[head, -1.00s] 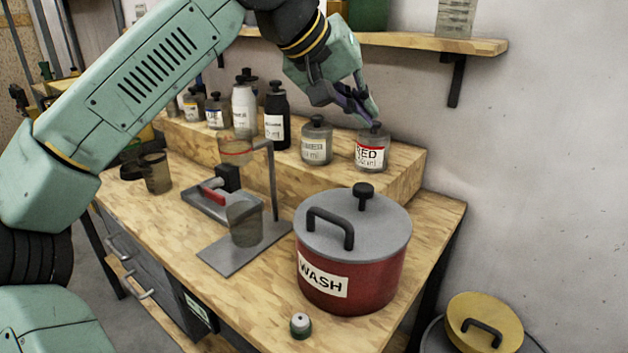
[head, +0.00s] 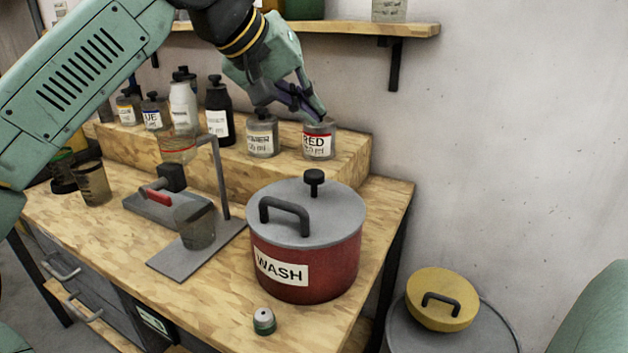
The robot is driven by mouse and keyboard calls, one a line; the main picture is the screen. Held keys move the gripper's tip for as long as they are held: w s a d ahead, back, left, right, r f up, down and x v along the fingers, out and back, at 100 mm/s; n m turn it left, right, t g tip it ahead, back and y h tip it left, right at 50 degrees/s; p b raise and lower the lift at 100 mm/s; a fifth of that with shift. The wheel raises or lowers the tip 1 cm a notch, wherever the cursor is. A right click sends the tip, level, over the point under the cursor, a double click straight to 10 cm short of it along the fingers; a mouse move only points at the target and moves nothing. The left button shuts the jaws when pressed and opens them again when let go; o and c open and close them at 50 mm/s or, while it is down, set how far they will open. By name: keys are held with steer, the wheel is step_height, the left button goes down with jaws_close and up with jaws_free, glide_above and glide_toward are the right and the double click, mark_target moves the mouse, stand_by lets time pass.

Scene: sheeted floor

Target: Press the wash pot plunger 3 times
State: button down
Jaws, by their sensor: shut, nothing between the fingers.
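The wash pot (head: 305,268) is a red pot with a grey lid, labelled WASH, at the front right of the wooden bench. Its black plunger knob (head: 314,178) stands up at the back of the lid, behind a black arched handle (head: 285,212). My gripper (head: 318,113) is shut and empty, pointing down. It is above and behind the pot, apart from the plunger knob. Its tips are at the top of the RED bottle (head: 319,145) on the raised step and hide that bottle's cap; I cannot tell whether they touch.
Several labelled bottles (head: 218,122) line the wooden step (head: 345,160). A metal stand with a clear cup (head: 195,226) is left of the pot. A small green-and-grey object (head: 264,321) lies in front. A yellow lid (head: 442,298) rests on a drum at lower right.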

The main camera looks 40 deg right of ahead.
steer(key=b, duration=0.4)
glide_above(310, 171)
step_height(310, 171, down, 4)
steer(key=shift+f, duration=0.25)
steer(key=shift+f+b, duration=0.45)
steer(key=shift+f, duration=0.65)
steer(key=shift+f, duration=0.1)
steer(key=shift+f, duration=0.35)
steer(key=shift+f+b, duration=0.9)
steer(key=shift+f, duration=0.35)
stand_by(0.9)
steer(key=shift+r, duration=0.1)
steer(key=shift+r+p, duration=1.6)
steer(key=shift+p, duration=0.1)
step_height(310, 171, up, 5)
steer(key=p, duration=0.4)
steer(key=shift+p, duration=0.35)
